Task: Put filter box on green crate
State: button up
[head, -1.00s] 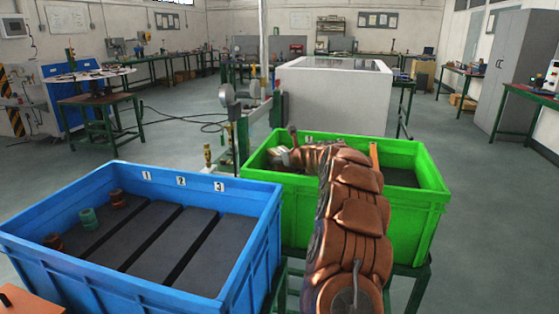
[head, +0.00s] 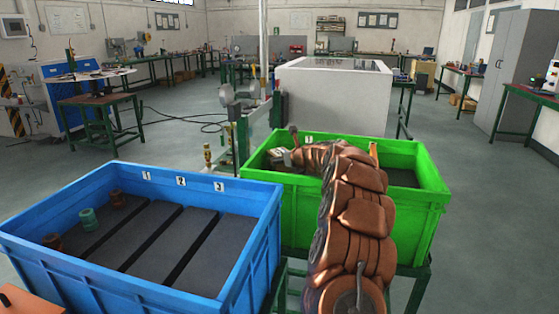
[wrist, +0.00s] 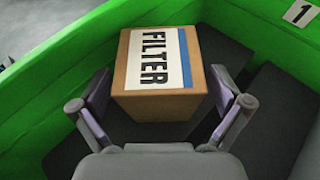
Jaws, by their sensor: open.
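The filter box (wrist: 160,75), a brown carton with a white "FILTER" label and a blue stripe, is inside the green crate in the wrist view. It stands near the crate's green wall, over the dark floor. My gripper (wrist: 161,84) is open, with one finger on each side of the box; I cannot tell whether either finger touches it. In the head view the green crate (head: 421,209) is right of centre, and my arm reaches over its front wall. My gripper (head: 283,157) is inside its left part. The box is not clearly visible there.
A blue crate (head: 262,228) with lanes marked 1, 2 and 3 stands left of the green crate. It holds several small fittings at its left. A "1" label (wrist: 301,12) shows on the green wall. A white cabinet (head: 335,95) stands behind.

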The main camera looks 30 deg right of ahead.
jog(key=v, duration=1.1)
jog(key=shift+s, duration=0.1)
dwell(0.5)
